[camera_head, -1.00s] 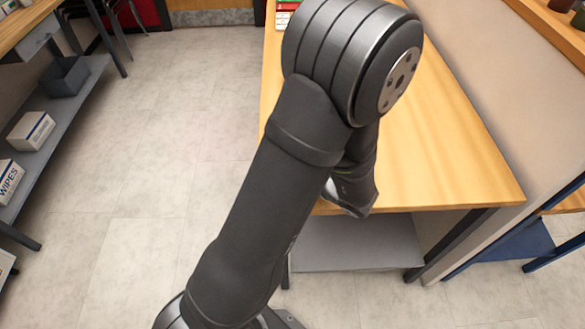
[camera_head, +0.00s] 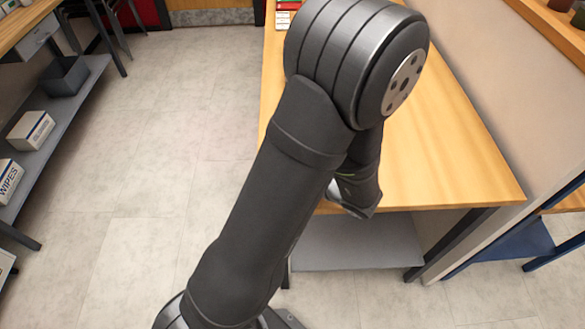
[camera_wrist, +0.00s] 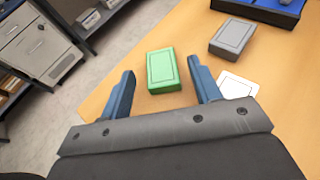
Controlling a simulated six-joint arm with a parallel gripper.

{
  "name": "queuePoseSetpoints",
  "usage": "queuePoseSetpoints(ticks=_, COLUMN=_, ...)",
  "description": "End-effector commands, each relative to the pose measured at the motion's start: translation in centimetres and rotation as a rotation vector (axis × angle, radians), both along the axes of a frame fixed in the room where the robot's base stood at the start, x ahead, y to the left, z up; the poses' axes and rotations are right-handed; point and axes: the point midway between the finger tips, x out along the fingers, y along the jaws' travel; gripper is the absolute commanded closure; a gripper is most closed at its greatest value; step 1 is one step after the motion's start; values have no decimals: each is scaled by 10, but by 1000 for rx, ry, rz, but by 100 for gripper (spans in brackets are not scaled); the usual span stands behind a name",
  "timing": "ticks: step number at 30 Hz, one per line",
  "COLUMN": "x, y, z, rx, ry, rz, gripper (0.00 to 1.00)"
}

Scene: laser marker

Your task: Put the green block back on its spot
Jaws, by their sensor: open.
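A green block (camera_wrist: 163,70) lies flat on the wooden table in the wrist view, beyond and between my fingertips, with a thin outline on its top. My gripper (camera_wrist: 164,90) is open and empty, its two blue fingers spread and apart from the block. A white outlined patch (camera_wrist: 238,84) lies flat on the table to the right of the green block, partly hidden by the right finger and palm. A grey block (camera_wrist: 233,37) sits behind this patch. In the head view my arm hides the gripper and the blocks.
The wooden table (camera_head: 450,165) has bare room on its right side. A dark tray with blue parts (camera_wrist: 268,8) stands at the table's far right in the wrist view. A red and white item (camera_head: 287,14) lies at the far end. Floor lies beyond the left edge.

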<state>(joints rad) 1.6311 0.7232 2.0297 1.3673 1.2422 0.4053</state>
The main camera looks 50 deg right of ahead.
Motion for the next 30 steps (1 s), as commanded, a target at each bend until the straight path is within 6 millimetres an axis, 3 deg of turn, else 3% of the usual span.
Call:
queuePoseSetpoints(ticks=15, x=-86, y=-1, z=35, rx=-3, ry=0, rz=-4, gripper=43)
queuePoseSetpoints(ticks=21, x=-101, y=0, z=40, rx=-2, ry=0, rz=-2, gripper=43)
queuePoseSetpoints(ticks=30, x=-103, y=0, z=41, rx=0, ry=0, rz=-1, gripper=43)
